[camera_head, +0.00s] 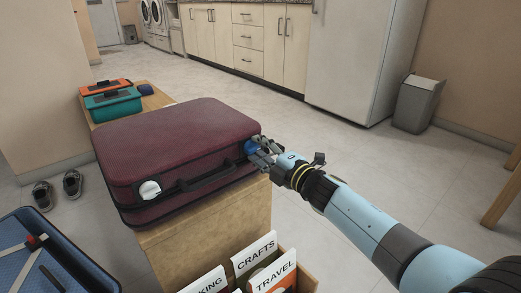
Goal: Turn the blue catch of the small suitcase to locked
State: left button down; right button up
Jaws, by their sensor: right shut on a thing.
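The small suitcase (175,140) is dark red and lies closed on a wooden bench, its handle side facing me. The blue catch (251,147) is at the right end of that side and is partly hidden by my gripper. A white catch (149,189) sits at the left end of the same side. My right gripper (262,154) reaches in from the right and is shut on the blue catch. The catch's exact angle is hidden by the fingers. My left gripper is not in view.
A box of folders labelled CRAFTS and TRAVEL (254,254) stands in front of the bench (205,236). An open blue suitcase (84,262) is at lower left. Orange and teal boxes (112,104) sit behind the red suitcase. The floor to the right is largely clear.

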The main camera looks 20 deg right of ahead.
jog(key=o, duration=1.1)
jog(key=v, duration=1.2)
